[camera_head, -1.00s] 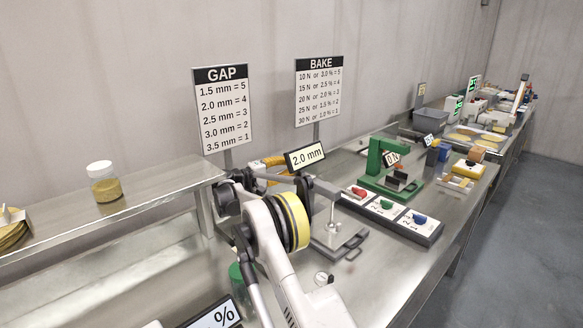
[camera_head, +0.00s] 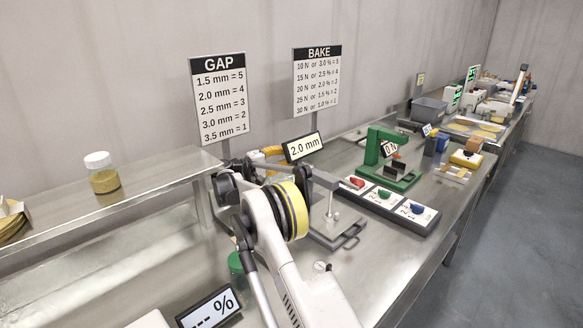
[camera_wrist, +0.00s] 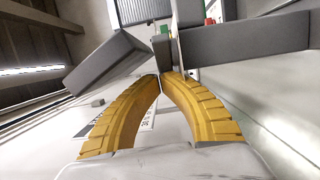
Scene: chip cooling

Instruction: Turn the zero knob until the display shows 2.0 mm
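The gap display (camera_head: 304,147) reads 2.0 mm in the head view. It stands at the back of the grey press-like device (camera_head: 334,229), which has an upright rod and a flat plate. I cannot make out the zero knob; my arm hides part of the device's left side. My gripper's yellow fingers show partly behind my arm, just left of the display. In the wrist view my gripper (camera_wrist: 160,77) has its curved yellow fingers brought together at the tips, near grey blocky parts. I see nothing clearly held between the tips.
A GAP chart (camera_head: 219,99) and a BAKE chart (camera_head: 317,80) stand behind the bench. A tray with red, green and blue knobs (camera_head: 396,207) and a green press (camera_head: 392,160) stand to the right. A % display (camera_head: 209,307) is at the front left; a jar (camera_head: 102,173) stands on the shelf.

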